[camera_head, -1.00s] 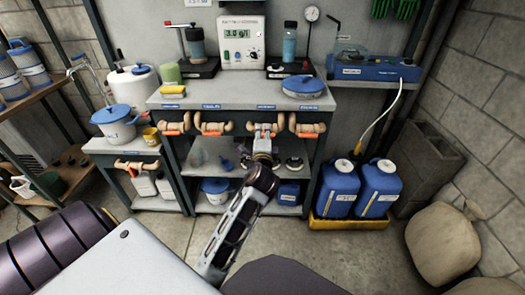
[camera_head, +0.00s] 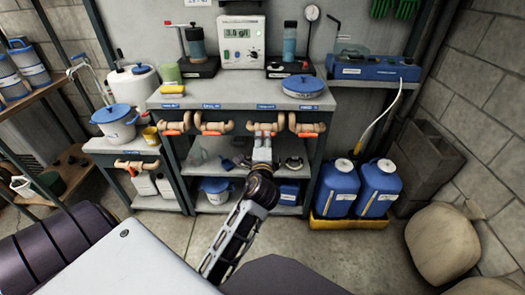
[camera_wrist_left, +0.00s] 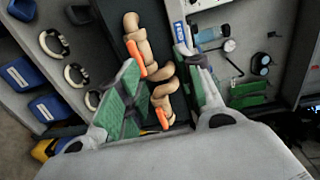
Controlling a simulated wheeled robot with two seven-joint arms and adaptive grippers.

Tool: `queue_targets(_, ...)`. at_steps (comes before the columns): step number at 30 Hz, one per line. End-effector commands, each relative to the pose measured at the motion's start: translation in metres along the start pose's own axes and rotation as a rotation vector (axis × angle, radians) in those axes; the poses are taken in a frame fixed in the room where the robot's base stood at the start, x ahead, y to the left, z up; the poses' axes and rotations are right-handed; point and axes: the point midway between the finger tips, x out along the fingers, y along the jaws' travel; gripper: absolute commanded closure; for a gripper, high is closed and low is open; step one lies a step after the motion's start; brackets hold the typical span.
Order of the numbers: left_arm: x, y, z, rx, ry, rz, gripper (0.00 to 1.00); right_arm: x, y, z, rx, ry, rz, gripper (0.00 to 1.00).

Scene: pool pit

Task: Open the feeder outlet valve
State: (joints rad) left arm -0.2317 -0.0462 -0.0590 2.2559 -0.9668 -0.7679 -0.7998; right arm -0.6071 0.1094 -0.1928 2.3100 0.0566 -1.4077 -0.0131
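Several tan pipe valves with orange handles hang in a row under the bench edge, below small blue labels too blurred to read. My left gripper (camera_head: 263,139) is at the third valve from the left in that row (camera_head: 263,127), partly covering it. In the left wrist view, the green-padded fingers of my left gripper (camera_wrist_left: 156,62) stand wide apart. A tan valve (camera_wrist_left: 167,97) with an orange handle (camera_wrist_left: 163,116) shows between them; contact cannot be told. Another valve (camera_wrist_left: 134,28) shows beyond. My right gripper is not in view.
The bench (camera_head: 225,97) holds a meter with a display (camera_head: 241,33) and a blue-lidded dish (camera_head: 302,86). Another valve (camera_head: 136,165) is on the lower left stand. Two blue jugs (camera_head: 379,184) stand in a yellow tray at right. A shelf lies below the valves.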

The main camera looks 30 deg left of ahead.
Motion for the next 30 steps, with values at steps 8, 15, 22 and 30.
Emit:
queue_targets(8, -0.012, 0.001, 0.000, 0.000, 0.001, 0.001, 0.64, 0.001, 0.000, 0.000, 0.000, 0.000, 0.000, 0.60)
queue_targets(15, -0.022, 0.002, 0.000, 0.000, 0.000, 0.001, 0.64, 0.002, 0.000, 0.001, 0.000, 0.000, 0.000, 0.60)
queue_targets(22, -0.032, 0.003, 0.000, -0.001, 0.000, 0.000, 0.64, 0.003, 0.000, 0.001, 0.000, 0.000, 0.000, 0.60)
queue_targets(30, -0.040, 0.003, 0.000, -0.002, 0.000, 0.001, 0.64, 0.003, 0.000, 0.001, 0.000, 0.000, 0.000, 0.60)
